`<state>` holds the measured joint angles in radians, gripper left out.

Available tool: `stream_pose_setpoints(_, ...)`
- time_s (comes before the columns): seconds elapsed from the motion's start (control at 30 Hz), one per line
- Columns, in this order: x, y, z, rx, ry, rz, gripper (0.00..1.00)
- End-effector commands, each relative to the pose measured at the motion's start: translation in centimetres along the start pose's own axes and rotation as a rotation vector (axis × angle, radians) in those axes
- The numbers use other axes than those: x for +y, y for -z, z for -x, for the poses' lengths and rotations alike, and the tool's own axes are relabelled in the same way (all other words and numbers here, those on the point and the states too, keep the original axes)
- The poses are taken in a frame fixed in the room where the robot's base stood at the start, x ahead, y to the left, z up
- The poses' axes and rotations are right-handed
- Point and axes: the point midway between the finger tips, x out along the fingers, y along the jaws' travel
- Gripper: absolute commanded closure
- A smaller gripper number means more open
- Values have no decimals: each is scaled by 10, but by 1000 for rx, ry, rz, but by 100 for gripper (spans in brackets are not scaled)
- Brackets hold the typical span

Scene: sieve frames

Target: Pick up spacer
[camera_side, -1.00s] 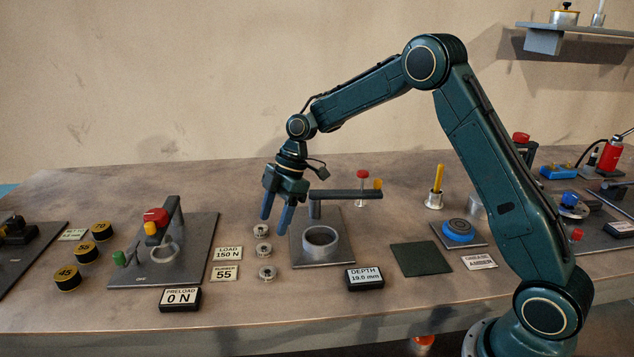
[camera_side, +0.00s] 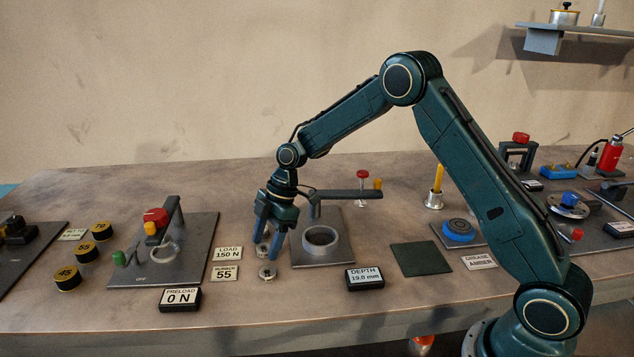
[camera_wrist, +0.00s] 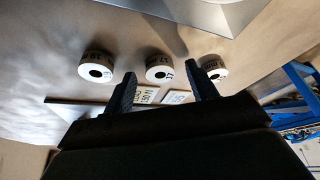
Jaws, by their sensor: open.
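Three small pale ring-shaped spacers with dark centre holes stand in a row. In the wrist view they are the left spacer (camera_wrist: 97,67), the middle spacer (camera_wrist: 159,68) and the right spacer (camera_wrist: 214,67). The front spacer (camera_side: 267,274) shows clearly in the side view; the others are partly or wholly hidden by my fingers. My gripper (camera_side: 267,250) is open, pointing down low over the row. In the wrist view its two fingers (camera_wrist: 161,76) appear on either side of the middle spacer, which looks ungripped. Marks on the spacers are too blurred to read surely.
Right of the row is a plate with a ring fixture (camera_side: 321,239) and an overhanging arm (camera_side: 345,193). Left are the LOAD card (camera_side: 228,254) and the RUBBER 55 card (camera_side: 226,273). A DEPTH display (camera_side: 365,279) stands front right. Table in front is clear.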

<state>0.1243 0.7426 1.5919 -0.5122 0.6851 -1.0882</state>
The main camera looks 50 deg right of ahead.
Motion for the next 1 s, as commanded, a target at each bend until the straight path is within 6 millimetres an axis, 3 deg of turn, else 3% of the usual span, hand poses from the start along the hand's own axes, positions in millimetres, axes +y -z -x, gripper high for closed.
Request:
stream_pose_setpoints(0.5,0,0,-1,0,0,0,43)
stream_pose_setpoints(0.77,0,0,-1,0,0,0,93)
stream_pose_setpoints(1.0,0,0,-1,0,0,1,93)
